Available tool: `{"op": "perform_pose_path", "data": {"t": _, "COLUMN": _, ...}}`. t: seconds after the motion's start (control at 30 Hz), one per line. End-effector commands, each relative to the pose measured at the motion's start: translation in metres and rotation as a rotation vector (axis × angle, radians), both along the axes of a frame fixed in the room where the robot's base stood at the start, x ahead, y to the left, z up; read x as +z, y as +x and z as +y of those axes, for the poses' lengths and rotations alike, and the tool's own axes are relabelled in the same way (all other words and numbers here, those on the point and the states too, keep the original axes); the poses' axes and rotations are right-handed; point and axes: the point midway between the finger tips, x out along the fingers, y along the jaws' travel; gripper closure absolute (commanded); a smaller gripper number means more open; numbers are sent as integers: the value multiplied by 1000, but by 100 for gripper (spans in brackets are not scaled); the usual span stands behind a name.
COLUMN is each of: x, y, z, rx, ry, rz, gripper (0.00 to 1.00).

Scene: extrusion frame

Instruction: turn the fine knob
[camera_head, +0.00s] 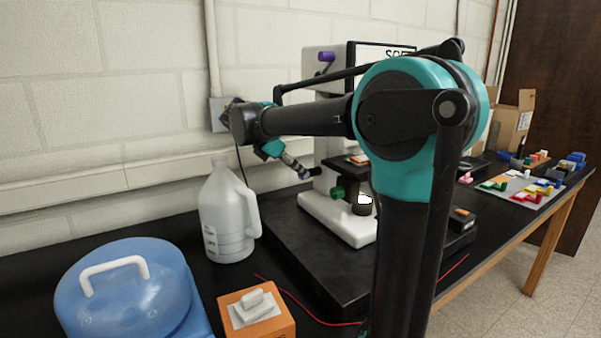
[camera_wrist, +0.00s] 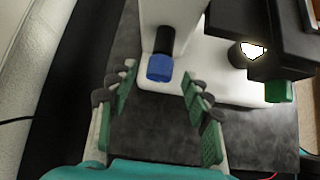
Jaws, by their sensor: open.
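A white microscope (camera_head: 327,205) stands on a dark slab on the black table. It carries a green knob (camera_head: 337,192) low on its side and a purple knob (camera_head: 326,56) at the top. The wrist view shows a blue knob (camera_wrist: 160,68) on a black collar and a green knob (camera_wrist: 278,91) at the right. No label shows which one is the fine knob. My gripper (camera_wrist: 158,84) is open and empty, with the blue knob between its fingertips in the picture; contact cannot be told. In the head view my gripper (camera_head: 305,174) points at the microscope's left side.
A white jug (camera_head: 226,215) stands left of the slab. A blue lidded container (camera_head: 130,300) and an orange box (camera_head: 258,318) are at the front left. A red cord (camera_head: 300,305) runs along the table. Coloured blocks lie on a grey board (camera_head: 512,185) at the right.

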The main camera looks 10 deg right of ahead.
Motion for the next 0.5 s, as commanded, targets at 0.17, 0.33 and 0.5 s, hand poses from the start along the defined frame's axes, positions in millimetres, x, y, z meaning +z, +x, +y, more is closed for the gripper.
{"op": "perform_pose_path", "data": {"t": 0.17, "x": -13, "y": 6, "z": -12, "rx": -2, "ry": 0, "rz": -1, "gripper": 50}}
{"op": "perform_pose_path", "data": {"t": 0.33, "x": -17, "y": 7, "z": -15, "rx": 0, "ry": 0, "rz": 0, "gripper": 50}}
{"op": "perform_pose_path", "data": {"t": 0.5, "x": -17, "y": 7, "z": -15, "rx": 0, "ry": 0, "rz": 0, "gripper": 50}}
